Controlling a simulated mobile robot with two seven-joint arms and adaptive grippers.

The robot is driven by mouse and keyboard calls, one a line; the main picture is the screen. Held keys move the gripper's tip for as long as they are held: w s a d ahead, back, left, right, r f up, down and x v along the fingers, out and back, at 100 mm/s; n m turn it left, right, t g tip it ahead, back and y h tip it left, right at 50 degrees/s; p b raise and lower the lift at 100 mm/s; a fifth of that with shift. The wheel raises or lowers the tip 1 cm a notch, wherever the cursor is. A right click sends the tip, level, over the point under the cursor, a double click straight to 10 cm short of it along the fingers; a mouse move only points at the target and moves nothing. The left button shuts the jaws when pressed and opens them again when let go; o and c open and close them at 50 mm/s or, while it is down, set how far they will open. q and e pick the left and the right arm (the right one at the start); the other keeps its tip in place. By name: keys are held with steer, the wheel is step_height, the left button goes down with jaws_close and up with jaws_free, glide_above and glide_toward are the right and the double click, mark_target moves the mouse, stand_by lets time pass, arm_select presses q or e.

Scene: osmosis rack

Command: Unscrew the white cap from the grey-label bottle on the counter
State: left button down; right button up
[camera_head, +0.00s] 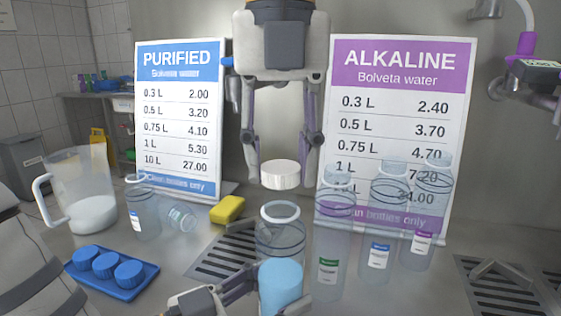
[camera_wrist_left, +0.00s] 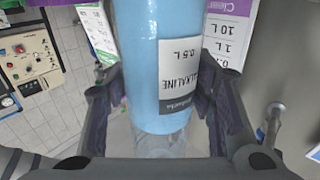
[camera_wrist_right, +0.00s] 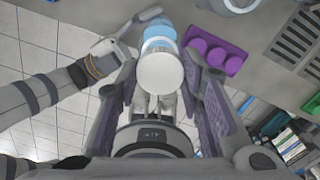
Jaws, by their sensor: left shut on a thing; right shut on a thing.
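The bottle (camera_head: 281,240) stands upright at the front middle, clear above with light blue liquid below. The left wrist view shows its pale label (camera_wrist_left: 172,95) upside down, reading 0.5 L ALKALINE. My left gripper (camera_head: 250,292) is shut around the bottle's lower part; its fingers flank it in the left wrist view. My right gripper (camera_head: 281,172) points down from above and is shut on the white cap (camera_head: 280,174). The cap is above the open bottle neck, with a visible gap between them. The right wrist view shows the cap (camera_wrist_right: 160,73) between the fingers.
Several clear bottles (camera_head: 377,230) stand close on the right. A yellow sponge (camera_head: 228,209), a pitcher (camera_head: 85,190) and a blue tray of caps (camera_head: 125,290) are on the left. Price boards (camera_head: 180,110) stand behind. The right wrist view shows a purple tray (camera_wrist_right: 232,62).

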mark_target(280, 166)
steer(key=shift+r, duration=1.6)
arm_select(q)
steer(key=c, duration=0.6)
jaws_free()
steer(key=shift+c, duration=0.2)
steer(key=v, duration=1.2)
arm_select(e)
steer(key=shift+f, duration=0.1)
